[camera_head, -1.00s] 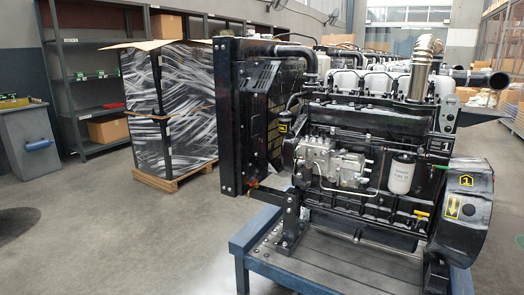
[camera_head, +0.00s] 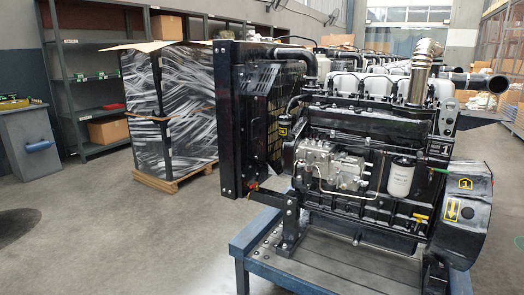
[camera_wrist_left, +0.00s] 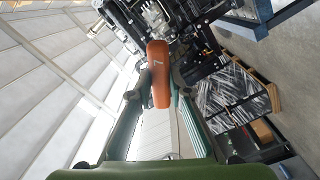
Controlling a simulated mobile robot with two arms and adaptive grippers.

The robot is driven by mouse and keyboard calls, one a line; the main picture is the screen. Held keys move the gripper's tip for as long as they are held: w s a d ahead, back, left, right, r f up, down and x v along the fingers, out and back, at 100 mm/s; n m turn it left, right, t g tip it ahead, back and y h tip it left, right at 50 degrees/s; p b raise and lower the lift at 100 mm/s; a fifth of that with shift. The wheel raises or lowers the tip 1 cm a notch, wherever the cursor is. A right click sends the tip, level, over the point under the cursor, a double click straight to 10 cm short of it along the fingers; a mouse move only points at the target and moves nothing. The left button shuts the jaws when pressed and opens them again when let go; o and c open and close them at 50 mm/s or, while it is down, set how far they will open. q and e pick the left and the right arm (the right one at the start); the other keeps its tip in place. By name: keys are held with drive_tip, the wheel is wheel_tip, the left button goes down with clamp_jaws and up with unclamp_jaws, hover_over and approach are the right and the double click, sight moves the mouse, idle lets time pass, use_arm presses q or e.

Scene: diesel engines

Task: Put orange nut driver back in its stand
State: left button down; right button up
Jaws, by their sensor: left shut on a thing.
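The orange nut driver (camera_wrist_left: 159,73) shows in the left wrist view, its orange handle marked with a small pale number or sign. My left gripper (camera_wrist_left: 155,95) is shut on it, with the green fingers on either side of the handle. The handle extends up past the fingertips in the picture, and the rest of the driver cannot be made out. Neither gripper shows in the head view, and my right gripper is in no view. I cannot make out the driver's stand in either view.
A black diesel engine (camera_head: 350,125) sits on a blue-framed stand (camera_head: 340,270) at the right. Wrapped crates stand on a pallet (camera_head: 175,182) behind it. Shelves (camera_head: 85,65) line the back left, and a grey bench (camera_head: 28,125) stands far left. The floor (camera_head: 130,235) at front left is largely clear.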

use_arm(q)
drive_tip(key=w+a+r, duration=0.1)
drive_tip(key=w+a, duration=0.3)
drive_tip(key=w, duration=0.1)
drive_tip(key=shift+w+r, duration=0.35)
drive_tip(key=shift+r, duration=0.05)
idle(0.3)
